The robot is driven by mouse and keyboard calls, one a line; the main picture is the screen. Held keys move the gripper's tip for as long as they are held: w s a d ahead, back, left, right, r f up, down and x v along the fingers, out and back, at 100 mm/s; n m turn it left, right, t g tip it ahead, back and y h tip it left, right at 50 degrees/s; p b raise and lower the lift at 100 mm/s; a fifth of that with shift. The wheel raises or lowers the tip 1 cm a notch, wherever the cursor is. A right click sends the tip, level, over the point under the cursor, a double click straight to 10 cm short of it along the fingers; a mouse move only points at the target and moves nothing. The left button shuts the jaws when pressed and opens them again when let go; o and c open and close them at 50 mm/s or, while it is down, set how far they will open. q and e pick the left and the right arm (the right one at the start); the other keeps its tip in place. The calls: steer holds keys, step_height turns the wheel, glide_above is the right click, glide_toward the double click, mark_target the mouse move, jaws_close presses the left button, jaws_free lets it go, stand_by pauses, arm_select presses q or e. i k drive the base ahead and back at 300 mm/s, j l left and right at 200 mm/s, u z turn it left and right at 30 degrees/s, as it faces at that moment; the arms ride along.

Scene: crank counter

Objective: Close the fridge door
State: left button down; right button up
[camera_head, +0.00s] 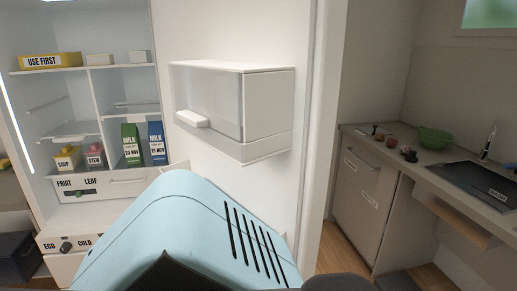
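The fridge (110,25) stands open at the left, with its lit shelves in view. Its white door (235,35) stands swung open in the middle, its inner face towards me. A clear-fronted door bin (215,105) with a small white handle is mounted on that face. The door's edge (323,130) runs upright right of the middle. A light blue part of my own arm fills the bottom middle and hides the lower door. Neither of my grippers shows, so I cannot see whether one touches the door.
Milk cartons (143,143), a yellow "USE FIRST" box (54,61) and small tubs stand on the shelves. A fruit drawer (125,182) sits below them. At the right, a counter (400,160) holds a green bowl (435,138) and a dark sink (475,180). Wooden floor (340,255) shows between.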

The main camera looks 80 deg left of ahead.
mark_target(265, 75)
steer(key=i+u, duration=0.35)
steer(key=i+l+u, duration=0.1)
steer(key=i+u, duration=0.15)
steer(key=u, duration=0.15)
steer(key=i+l+u, duration=0.15)
steer(key=i+u, duration=0.35)
steer(key=u, duration=0.3)
steer(key=i+l+u, duration=0.1)
steer(key=u, duration=0.35)
steer(key=i+l+u, duration=0.1)
steer(key=u, duration=0.4)
steer(key=i+l+u, duration=0.1)
steer(key=u, duration=0.35)
steer(key=i+l+u, duration=0.1)
steer(key=u, duration=0.3)
steer(key=l+u, duration=0.25)
steer(key=u, duration=0.2)
steer(key=i+l+u, duration=0.15)
steer(key=l+u, duration=0.2)
steer(key=i+l+u, duration=0.15)
steer(key=l+u, duration=0.2)
